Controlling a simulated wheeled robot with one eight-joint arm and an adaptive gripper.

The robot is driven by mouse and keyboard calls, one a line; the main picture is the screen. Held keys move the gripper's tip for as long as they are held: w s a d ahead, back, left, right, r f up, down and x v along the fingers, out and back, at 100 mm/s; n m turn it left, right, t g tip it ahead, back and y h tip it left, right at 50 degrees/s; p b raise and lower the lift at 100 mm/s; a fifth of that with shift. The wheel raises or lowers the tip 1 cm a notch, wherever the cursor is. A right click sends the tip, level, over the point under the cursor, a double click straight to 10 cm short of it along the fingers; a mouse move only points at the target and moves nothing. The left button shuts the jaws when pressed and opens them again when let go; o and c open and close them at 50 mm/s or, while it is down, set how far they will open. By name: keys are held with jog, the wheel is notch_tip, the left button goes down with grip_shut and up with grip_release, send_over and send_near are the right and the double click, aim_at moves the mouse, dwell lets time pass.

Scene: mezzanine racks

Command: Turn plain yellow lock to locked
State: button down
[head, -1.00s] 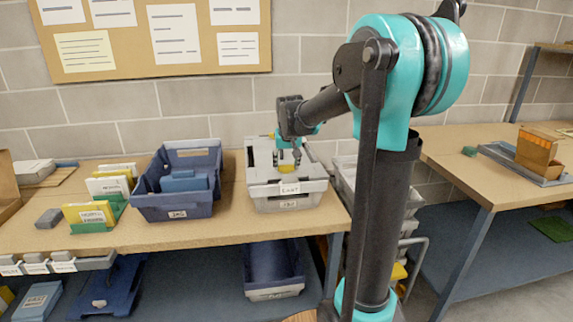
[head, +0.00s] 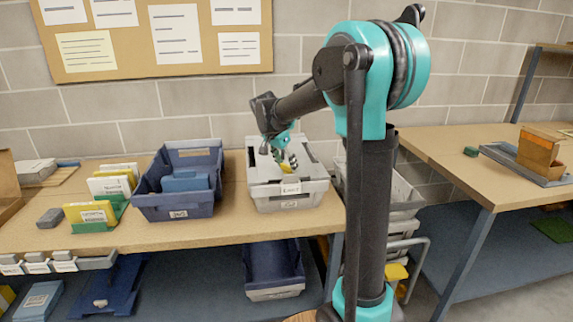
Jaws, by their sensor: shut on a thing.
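A grey lidded box (head: 262,191) stands on the wooden bench, with paper labels on its front. The yellow lock (head: 284,169) shows as a small yellow piece at the front of the lid, above the upper label. My gripper (head: 284,164) reaches down over the lid from the left and is shut on the yellow lock. The gripper is tilted, and its dark fingers hide part of the lock. The lock's exact angle and any marks beside it are too small to read.
A blue bin (head: 165,204) stands left of the box on the bench (head: 60,236). Yellow and white cards in a green holder (head: 115,203) are further left. Grey stacked bins (head: 398,195) stand right of the bench, partly behind my arm. A second bench (head: 470,165) is at the right.

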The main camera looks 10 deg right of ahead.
jog(key=m+g, duration=0.1)
jog(key=m, duration=0.2)
jog(key=shift+w+a+m+h, duration=0.1)
jog(key=shift+w+m+h, duration=0.05)
jog(key=shift+m+h, duration=0.2)
jog(key=shift+m+g, duration=0.9)
jog(key=shift+m, duration=0.95)
jog(key=c, duration=0.6)
grip_release()
jog(key=shift+c, duration=0.2)
jog(key=v, duration=1.2)
jog(key=shift+a+f, duration=0.1)
